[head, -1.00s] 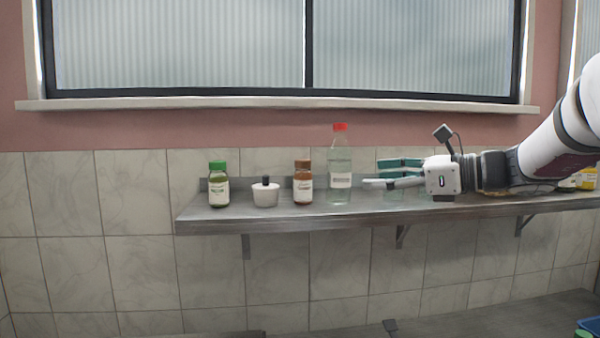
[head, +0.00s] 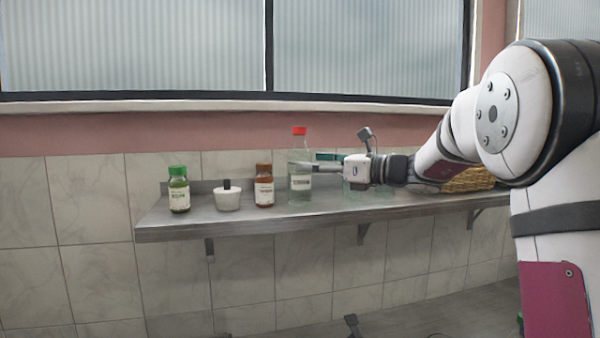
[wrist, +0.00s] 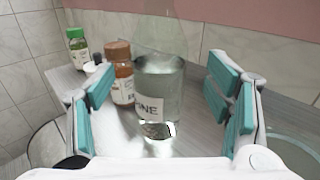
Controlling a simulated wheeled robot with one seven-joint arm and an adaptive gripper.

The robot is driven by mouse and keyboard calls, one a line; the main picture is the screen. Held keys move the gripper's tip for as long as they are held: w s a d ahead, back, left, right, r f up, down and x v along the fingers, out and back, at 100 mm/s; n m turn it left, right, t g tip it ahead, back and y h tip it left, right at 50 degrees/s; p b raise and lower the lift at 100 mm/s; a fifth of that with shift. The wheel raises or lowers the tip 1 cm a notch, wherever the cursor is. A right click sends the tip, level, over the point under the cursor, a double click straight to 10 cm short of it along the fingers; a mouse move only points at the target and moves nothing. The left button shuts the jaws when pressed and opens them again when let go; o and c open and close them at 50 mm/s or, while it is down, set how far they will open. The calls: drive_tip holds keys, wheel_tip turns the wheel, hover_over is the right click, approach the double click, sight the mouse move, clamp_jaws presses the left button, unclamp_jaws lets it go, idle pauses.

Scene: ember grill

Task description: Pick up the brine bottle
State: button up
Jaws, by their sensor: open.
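The brine bottle (head: 300,182) is a tall clear bottle with a red cap and a white label. It stands upright on the metal shelf (head: 230,229). My gripper (head: 315,161) is at its right side in the head view, level with its upper body. In the wrist view the bottle (wrist: 160,90) stands between the spread teal finger pads of my gripper (wrist: 165,105), its label ending in "NE". A gap shows between the bottle and the right pads. The bottle's top is faint in the wrist view.
A brown-capped bottle (head: 264,188) stands close to the left of the brine bottle. A white pot (head: 228,199) and a green-capped bottle (head: 179,190) stand further left. Clear glassware (head: 357,188) and a wicker basket (head: 468,180) are to the right. The tiled wall is behind.

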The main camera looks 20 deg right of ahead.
drive_tip(key=x, duration=0.4)
drive_tip(key=shift+w+a, duration=0.15)
drive_tip(key=shift+a, duration=0.05)
drive_tip(key=shift+c, duration=0.2)
drive_tip(key=c, duration=1)
drive_tip(key=shift+r, duration=0.1)
